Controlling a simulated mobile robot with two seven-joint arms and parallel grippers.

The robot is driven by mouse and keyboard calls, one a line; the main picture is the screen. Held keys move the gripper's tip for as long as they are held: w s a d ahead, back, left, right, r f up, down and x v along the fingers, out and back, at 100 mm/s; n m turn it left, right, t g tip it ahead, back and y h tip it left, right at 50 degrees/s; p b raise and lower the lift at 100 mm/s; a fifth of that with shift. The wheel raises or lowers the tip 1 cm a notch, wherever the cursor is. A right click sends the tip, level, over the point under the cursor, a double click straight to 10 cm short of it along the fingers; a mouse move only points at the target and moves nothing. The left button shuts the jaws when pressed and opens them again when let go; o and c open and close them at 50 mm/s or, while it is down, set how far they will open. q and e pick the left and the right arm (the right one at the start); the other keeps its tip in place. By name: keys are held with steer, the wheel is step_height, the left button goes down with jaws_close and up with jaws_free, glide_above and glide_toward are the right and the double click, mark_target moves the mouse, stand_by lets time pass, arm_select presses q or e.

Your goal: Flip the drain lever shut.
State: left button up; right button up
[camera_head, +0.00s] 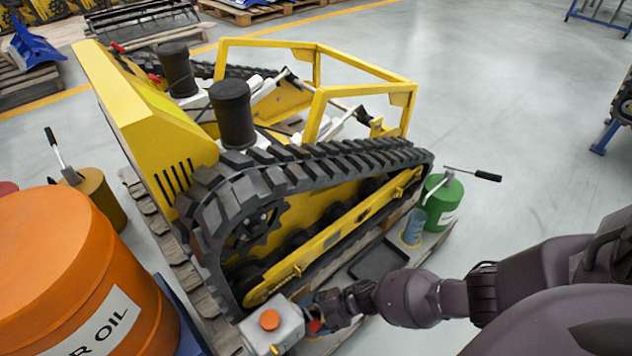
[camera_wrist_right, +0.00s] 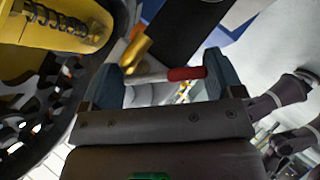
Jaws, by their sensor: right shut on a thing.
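The drain lever shows in the right wrist view as a silver rod with a red grip (camera_wrist_right: 187,74), beside a brass-coloured fitting (camera_wrist_right: 134,50). In the head view my right gripper (camera_head: 318,308) is at the lower middle, next to a grey can with an orange cap (camera_head: 288,326). Only a bit of the red grip (camera_head: 315,326) shows there; the rest of the lever is hidden behind the gripper. My left gripper is in neither view.
A yellow tracked carrier (camera_head: 328,240) with black tracks stands on a pallet just beyond the gripper. A dark tray (camera_head: 379,262) and a green pump can (camera_head: 441,204) are to the right. An orange oil drum (camera_head: 70,260) is at left.

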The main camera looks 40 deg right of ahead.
steer(key=shift+s+d+r+m+g+p, duration=0.1)
steer(key=shift+s+r+m+g+p, duration=0.25)
steer(key=shift+g+p, duration=0.35)
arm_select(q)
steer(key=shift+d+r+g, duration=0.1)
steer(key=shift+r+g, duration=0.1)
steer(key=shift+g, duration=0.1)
arm_select(e)
steer(key=shift+f, duration=0.15)
steer(key=shift+s+f+g, duration=0.1)
steer(key=shift+s+g, duration=0.1)
steer(key=shift+g, duration=0.1)
steer(key=o, duration=1.1)
steer(key=shift+c, duration=0.2)
steer(key=shift+w, duration=0.1)
